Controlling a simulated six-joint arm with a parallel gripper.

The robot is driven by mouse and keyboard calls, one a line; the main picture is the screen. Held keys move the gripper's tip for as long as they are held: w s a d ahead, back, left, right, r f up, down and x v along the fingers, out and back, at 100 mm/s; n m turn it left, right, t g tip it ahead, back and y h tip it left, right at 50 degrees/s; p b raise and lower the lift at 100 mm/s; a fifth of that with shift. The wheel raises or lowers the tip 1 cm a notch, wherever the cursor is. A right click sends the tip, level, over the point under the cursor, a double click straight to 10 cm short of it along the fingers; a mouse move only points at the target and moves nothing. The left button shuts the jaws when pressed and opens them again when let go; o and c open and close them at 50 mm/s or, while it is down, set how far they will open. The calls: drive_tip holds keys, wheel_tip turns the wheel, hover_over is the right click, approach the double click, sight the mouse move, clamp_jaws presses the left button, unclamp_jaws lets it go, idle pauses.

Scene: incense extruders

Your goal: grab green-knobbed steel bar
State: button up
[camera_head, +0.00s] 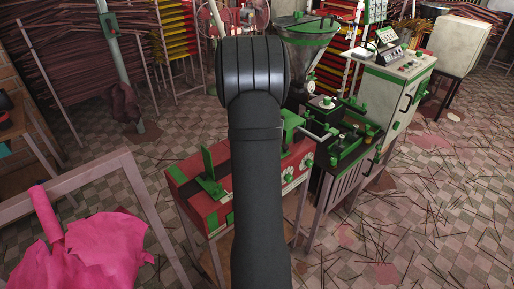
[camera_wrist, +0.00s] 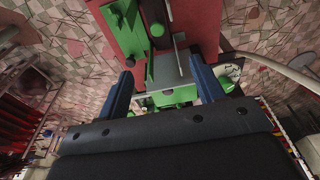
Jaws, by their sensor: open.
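In the wrist view, a thin steel bar (camera_wrist: 176,42) runs along the red and dark top of a machine, beyond my fingertips. A round green knob (camera_wrist: 157,30) shows just left of it; I cannot tell whether the two are joined. My gripper (camera_wrist: 160,68) has its two blue fingers spread wide, with nothing held between them. In the head view, my dark arm covers the middle of the red machine (camera_head: 195,189) and hides my gripper. A green plate (camera_head: 208,163) stands on that machine's left part.
A black machine with a hopper (camera_head: 305,35) stands behind, right of my arm. A white cabinet (camera_head: 392,90) is farther right. Thin sticks litter the tiled floor at right.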

drive_tip(key=f, duration=0.3)
drive_tip(key=d+f, duration=0.1)
drive_tip(key=f, duration=0.3)
drive_tip(key=w+f, duration=0.1)
drive_tip(key=f, duration=0.2)
drive_tip(key=shift+d+f, duration=0.15)
drive_tip(key=shift+f, duration=2.9)
drive_tip(key=shift+r, duration=0.1)
clamp_jaws()
